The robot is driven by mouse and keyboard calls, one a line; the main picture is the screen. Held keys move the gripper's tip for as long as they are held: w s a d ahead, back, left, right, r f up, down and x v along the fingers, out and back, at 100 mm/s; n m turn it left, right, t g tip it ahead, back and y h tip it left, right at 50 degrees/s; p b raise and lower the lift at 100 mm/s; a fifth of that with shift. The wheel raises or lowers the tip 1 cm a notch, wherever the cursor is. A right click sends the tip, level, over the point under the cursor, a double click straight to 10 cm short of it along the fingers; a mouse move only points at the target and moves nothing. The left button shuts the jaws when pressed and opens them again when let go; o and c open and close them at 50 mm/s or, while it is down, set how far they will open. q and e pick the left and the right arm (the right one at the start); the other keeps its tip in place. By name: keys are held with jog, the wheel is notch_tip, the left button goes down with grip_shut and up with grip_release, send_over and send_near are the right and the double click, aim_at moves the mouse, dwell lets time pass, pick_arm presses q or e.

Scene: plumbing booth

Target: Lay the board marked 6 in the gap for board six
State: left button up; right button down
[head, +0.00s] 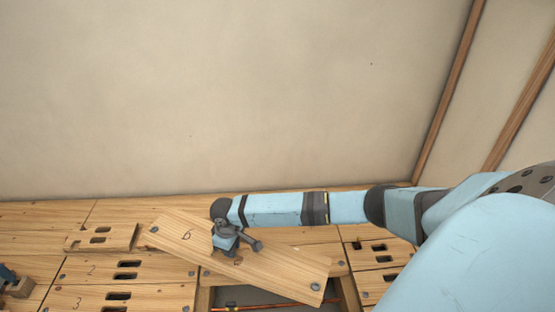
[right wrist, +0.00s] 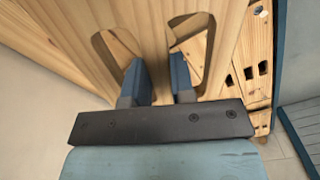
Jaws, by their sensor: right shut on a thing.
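The board marked 6 (head: 285,268) is a pale wooden plank with a bolt near each end. It lies askew in the head view, its left end farther back than its right. My right gripper (head: 226,246) is at its middle. In the right wrist view the fingers (right wrist: 160,85) reach into two hand slots and are shut on the wood between them. The gap (head: 262,296) is a dark opening in the floor below the board, with a copper pipe inside. The board hides part of it. How high the board is above the floor I cannot tell. My left gripper is not in view.
Boards marked 2 (head: 85,271) and 3 (head: 72,299) lie to the left of the gap. A short slotted wooden piece (head: 112,243) lies behind them. More slotted boards (head: 385,252) are on the right. A blue and wooden object (head: 17,286) is at the left edge. A plain wall (head: 220,100) stands behind.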

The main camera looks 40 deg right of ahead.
pick_arm(q)
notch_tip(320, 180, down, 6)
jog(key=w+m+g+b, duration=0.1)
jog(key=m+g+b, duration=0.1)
jog(key=b, duration=0.4)
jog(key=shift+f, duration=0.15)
pick_arm(e)
jog(key=s+d+f+n, duration=0.1)
jog(key=s+d+f, duration=0.2)
jog(key=f, duration=0.5)
jog(key=s+d+f+n, duration=0.2)
jog(key=s+d+f, duration=0.1)
jog(key=f, duration=0.5)
jog(key=s+d+f+n, duration=0.2)
jog(key=s+d+f, duration=0.1)
jog(key=f, duration=0.5)
jog(key=shift+s+f, duration=0.3)
jog(key=shift+s, duration=0.5)
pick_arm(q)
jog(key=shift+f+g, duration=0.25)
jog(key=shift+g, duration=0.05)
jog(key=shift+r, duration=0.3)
pick_arm(e)
jog(key=shift+f, duration=0.15)
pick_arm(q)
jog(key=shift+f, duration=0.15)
pick_arm(e)
jog(key=shift+f, duration=0.2)
